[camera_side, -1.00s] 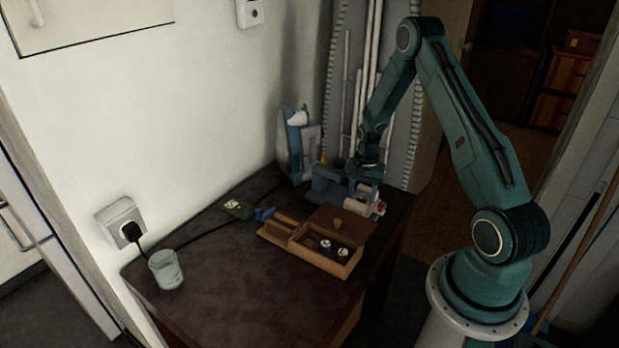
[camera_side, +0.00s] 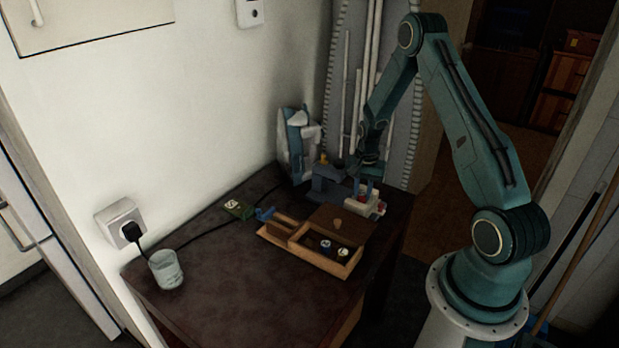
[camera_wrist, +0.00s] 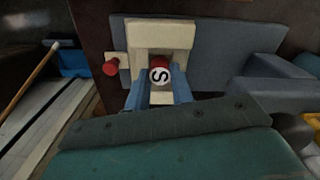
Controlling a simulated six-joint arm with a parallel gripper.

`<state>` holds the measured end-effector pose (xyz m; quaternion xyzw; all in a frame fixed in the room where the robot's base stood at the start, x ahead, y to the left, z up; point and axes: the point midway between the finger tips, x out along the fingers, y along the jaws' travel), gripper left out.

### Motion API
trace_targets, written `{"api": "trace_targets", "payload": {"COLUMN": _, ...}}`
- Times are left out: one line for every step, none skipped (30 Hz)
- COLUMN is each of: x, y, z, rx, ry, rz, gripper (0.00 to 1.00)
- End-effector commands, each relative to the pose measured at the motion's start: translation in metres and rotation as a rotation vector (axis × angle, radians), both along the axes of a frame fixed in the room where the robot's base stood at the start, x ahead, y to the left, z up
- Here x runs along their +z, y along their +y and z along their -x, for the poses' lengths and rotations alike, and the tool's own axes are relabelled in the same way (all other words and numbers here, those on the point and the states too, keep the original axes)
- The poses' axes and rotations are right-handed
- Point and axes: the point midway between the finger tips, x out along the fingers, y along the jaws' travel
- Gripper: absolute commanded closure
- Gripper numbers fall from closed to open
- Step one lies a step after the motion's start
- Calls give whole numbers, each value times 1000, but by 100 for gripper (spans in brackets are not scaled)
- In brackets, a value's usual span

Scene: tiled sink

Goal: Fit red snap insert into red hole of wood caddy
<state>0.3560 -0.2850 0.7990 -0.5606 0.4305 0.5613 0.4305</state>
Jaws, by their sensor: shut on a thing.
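In the wrist view my gripper (camera_wrist: 162,90) has its two blue fingers closed on a red piece with a white, S-marked end, which I take to be the red snap insert (camera_wrist: 160,74). A cream block (camera_wrist: 160,34) is right behind it; I cannot tell whether they touch. In the side view my gripper (camera_side: 366,188) points down at the cream and red parts (camera_side: 366,207), behind and right of the wood caddy (camera_side: 284,238). The caddy has a brown lid with a knob and an open compartment holding small white-marked pieces. Its red hole cannot be made out.
A blue-grey stand (camera_side: 326,184) is left of my gripper, with a white and blue appliance (camera_side: 297,150) behind. A glass (camera_side: 166,270) stands front left; the tabletop between is mostly clear.

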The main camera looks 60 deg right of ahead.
Motion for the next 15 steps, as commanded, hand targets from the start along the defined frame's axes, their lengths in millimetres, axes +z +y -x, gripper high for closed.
{"api": "trace_targets", "payload": {"x": 5, "y": 0, "z": -1, "rx": 0, "ry": -3, "rz": 2, "gripper": 100}}
{"api": "trace_targets", "payload": {"x": 8, "y": -1, "z": -1, "rx": 0, "ry": -3, "rz": 2, "gripper": 100}}
{"api": "trace_targets", "payload": {"x": 12, "y": 0, "z": -1, "rx": 0, "ry": -3, "rz": 2, "gripper": 100}}
{"api": "trace_targets", "payload": {"x": 16, "y": 0, "z": -1, "rx": 0, "ry": -2, "rz": 1, "gripper": 100}}
{"api": "trace_targets", "payload": {"x": 20, "y": 0, "z": -1, "rx": 0, "ry": -3, "rz": 2, "gripper": 100}}
{"api": "trace_targets", "payload": {"x": 26, "y": -1, "z": -1, "rx": 0, "ry": -4, "rz": 3, "gripper": 100}}
{"api": "trace_targets", "payload": {"x": 30, "y": -1, "z": -1, "rx": 0, "ry": -4, "rz": 3, "gripper": 100}}
{"api": "trace_targets", "payload": {"x": 36, "y": -1, "z": -1, "rx": 0, "ry": -4, "rz": 3, "gripper": 100}}
{"api": "trace_targets", "payload": {"x": 42, "y": -1, "z": -1, "rx": 0, "ry": -5, "rz": 4, "gripper": 100}}
{"api": "trace_targets", "payload": {"x": 48, "y": -1, "z": -1, "rx": 0, "ry": -4, "rz": 4, "gripper": 100}}
{"api": "trace_targets", "payload": {"x": 54, "y": -1, "z": -1, "rx": 0, "ry": -5, "rz": 4, "gripper": 100}}
{"api": "trace_targets", "payload": {"x": 62, "y": -1, "z": -1, "rx": 0, "ry": -5, "rz": 4, "gripper": 100}}
{"api": "trace_targets", "payload": {"x": 68, "y": -1, "z": -1, "rx": 0, "ry": -5, "rz": 4, "gripper": 100}}
{"api": "trace_targets", "payload": {"x": 74, "y": -1, "z": -1, "rx": 0, "ry": -5, "rz": 4, "gripper": 100}}
{"api": "trace_targets", "payload": {"x": 83, "y": -1, "z": -1, "rx": 0, "ry": -5, "rz": 5, "gripper": 100}}
